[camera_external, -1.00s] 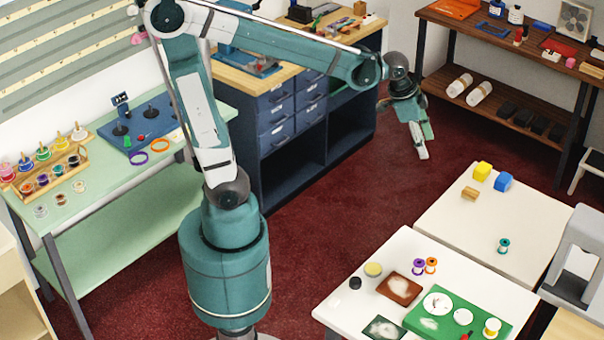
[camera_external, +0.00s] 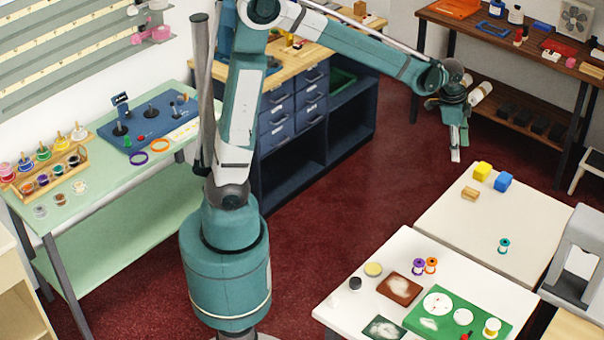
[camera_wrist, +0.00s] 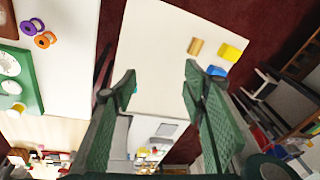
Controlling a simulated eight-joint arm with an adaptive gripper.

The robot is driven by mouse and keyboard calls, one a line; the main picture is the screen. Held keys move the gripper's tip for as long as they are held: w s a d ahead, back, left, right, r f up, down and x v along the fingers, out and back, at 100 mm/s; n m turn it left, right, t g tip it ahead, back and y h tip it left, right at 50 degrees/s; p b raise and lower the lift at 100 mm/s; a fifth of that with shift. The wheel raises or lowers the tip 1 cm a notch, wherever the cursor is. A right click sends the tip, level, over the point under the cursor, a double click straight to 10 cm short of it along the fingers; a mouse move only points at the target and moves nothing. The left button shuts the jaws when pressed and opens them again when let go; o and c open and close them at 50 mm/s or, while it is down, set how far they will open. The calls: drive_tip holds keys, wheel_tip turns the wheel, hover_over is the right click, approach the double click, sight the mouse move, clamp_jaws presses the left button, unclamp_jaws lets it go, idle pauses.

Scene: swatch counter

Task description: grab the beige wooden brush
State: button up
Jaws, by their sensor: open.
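A small tan wooden block-like piece, which looks like the beige wooden brush (camera_external: 470,193), lies on the far white table (camera_external: 445,228). It also shows near the top of the wrist view as the brush (camera_wrist: 196,46). My gripper (camera_external: 456,156) hangs in the air behind the table's far corner, apart from the brush. In the wrist view my gripper (camera_wrist: 160,76) has its two green fingers wide apart with nothing between them.
A yellow block (camera_external: 482,171) and a blue block (camera_external: 503,182) stand close beside the brush; the right finger partly hides the blue one in the wrist view. A teal spool (camera_external: 504,246) stands farther forward. The nearer table holds spools, a green board (camera_external: 460,314) and other items.

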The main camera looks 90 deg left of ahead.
drive_tip(key=w+a+f+m+g, duration=0.1)
drive_tip(key=w+a+f+m, duration=0.1)
drive_tip(key=w+a+f, duration=0.6)
drive_tip(key=m+g+b, duration=0.1)
drive_tip(key=g, duration=0.1)
hover_over(471, 191)
wheel_tip(471, 191, down, 14)
drive_tip(key=shift+d+f, duration=0.15)
drive_tip(key=shift+f, duration=0.05)
drive_tip(key=shift+w+a+f, duration=0.15)
drive_tip(key=shift+a+f, duration=0.05)
drive_tip(key=shift+f, duration=0.25)
drive_tip(key=shift+f, duration=1.25)
drive_tip(key=shift+f+b, duration=0.35)
drive_tip(key=shift+f, duration=2.25)
